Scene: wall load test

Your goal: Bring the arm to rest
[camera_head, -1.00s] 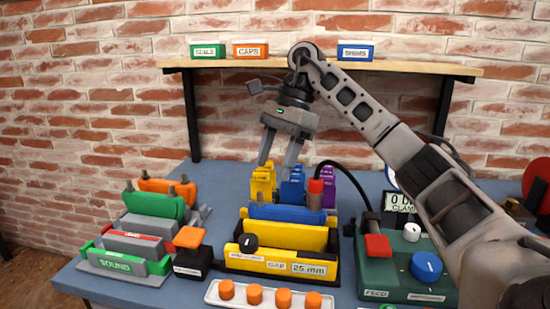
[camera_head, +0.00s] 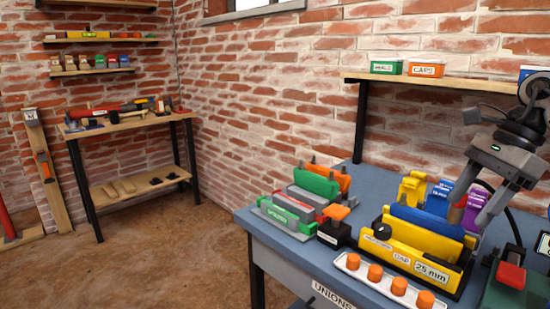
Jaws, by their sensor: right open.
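My right gripper (camera_head: 476,214) is at the right side of the head view, pointing down with its two fingers apart and nothing visible between them. It hangs over the blue workbench (camera_head: 262,234), by the right end of the yellow gap fixture (camera_head: 400,258) marked 25 mm. Most of my right arm is beyond the right edge of the picture. My left gripper is not in view.
A green and grey fixture (camera_head: 290,218), a black box with an orange top (camera_head: 335,228) and a white tray of orange caps (camera_head: 350,268) stand on the bench. A shelf (camera_head: 455,84) hangs above. A wooden side table (camera_head: 130,122) stands far left; the floor between is clear.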

